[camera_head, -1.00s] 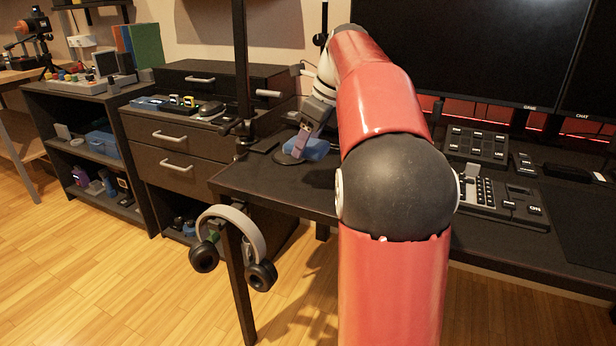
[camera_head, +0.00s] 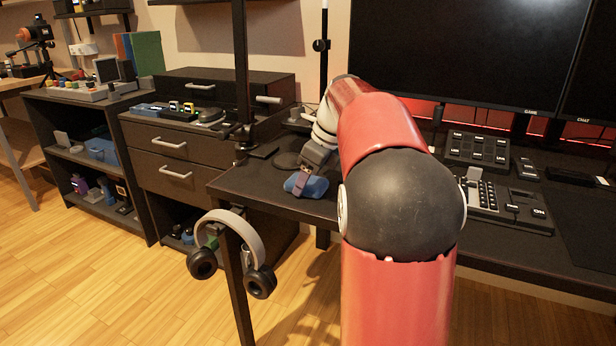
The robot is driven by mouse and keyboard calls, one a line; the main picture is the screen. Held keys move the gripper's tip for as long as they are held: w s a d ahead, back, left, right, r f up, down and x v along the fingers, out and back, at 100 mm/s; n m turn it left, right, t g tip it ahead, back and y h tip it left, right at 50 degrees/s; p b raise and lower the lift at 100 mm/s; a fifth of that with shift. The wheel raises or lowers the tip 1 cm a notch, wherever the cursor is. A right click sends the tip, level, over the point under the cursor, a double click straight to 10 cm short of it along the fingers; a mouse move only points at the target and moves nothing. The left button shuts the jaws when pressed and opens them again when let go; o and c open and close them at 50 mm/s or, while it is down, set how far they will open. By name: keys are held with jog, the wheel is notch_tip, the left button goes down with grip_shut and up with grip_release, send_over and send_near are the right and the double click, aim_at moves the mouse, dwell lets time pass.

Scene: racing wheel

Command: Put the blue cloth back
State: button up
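The blue cloth (camera_head: 316,187) is a small rounded blue piece near the front left edge of the black desk. My gripper (camera_head: 301,185) reaches down to it from above and is shut on it, with one finger across the cloth's near side. The far finger is hidden. I cannot tell whether the cloth touches the desk top or hangs just above it.
A dark round disc (camera_head: 287,160) lies on the desk (camera_head: 245,187) behind the cloth. Headphones (camera_head: 240,232) hang at the desk's left end. A drawer cabinet (camera_head: 170,158) stands to the left. Button panels (camera_head: 476,149) and monitors (camera_head: 465,50) are on the right.

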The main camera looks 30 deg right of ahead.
jog(key=o, duration=0.4)
jog(key=shift+o, duration=0.2)
jog(key=p+v, duration=0.2)
jog(key=v, duration=1)
jog(key=s+a+f+n+h, duration=0.1)
jog(key=s+a+f+n, duration=0.3)
jog(key=s+a+n, duration=0.65)
jog(key=s+a+f+n+t+h, duration=0.1)
jog(key=s+a+f+n, duration=0.7)
jog(key=n, duration=1)
jog(key=s+f+t, duration=0.1)
jog(key=s+f, duration=0.3)
jog(key=shift+f+h, duration=0.3)
jog(key=shift+s, duration=0.1)
